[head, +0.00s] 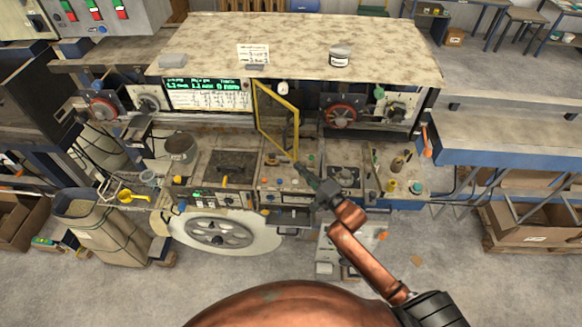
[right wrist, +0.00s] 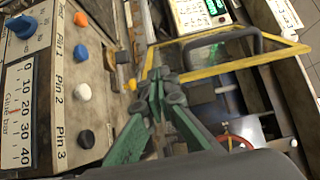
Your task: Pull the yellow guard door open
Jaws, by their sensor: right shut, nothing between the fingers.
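The yellow guard door (head: 297,130) is a thin yellow frame with a clear pane, in the middle of the machine. It stands at an angle to the machine's front, swung partly outward. My right gripper (head: 299,166) is shut and empty at the door's lower right corner. In the right wrist view the green fingers (right wrist: 160,80) are closed together, with the yellow frame (right wrist: 196,75) just beyond their tips. A dark grey handle (right wrist: 225,38) is on the frame, beyond and right of the fingers. I cannot tell whether the fingers touch the frame. My left gripper is out of view.
A control panel with coloured knobs (right wrist: 84,92) lies close left of the fingers in the right wrist view. A red handwheel (head: 341,114) is right of the door, and a lit display (head: 207,86) is left. A worktop (head: 300,35) overhangs behind.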

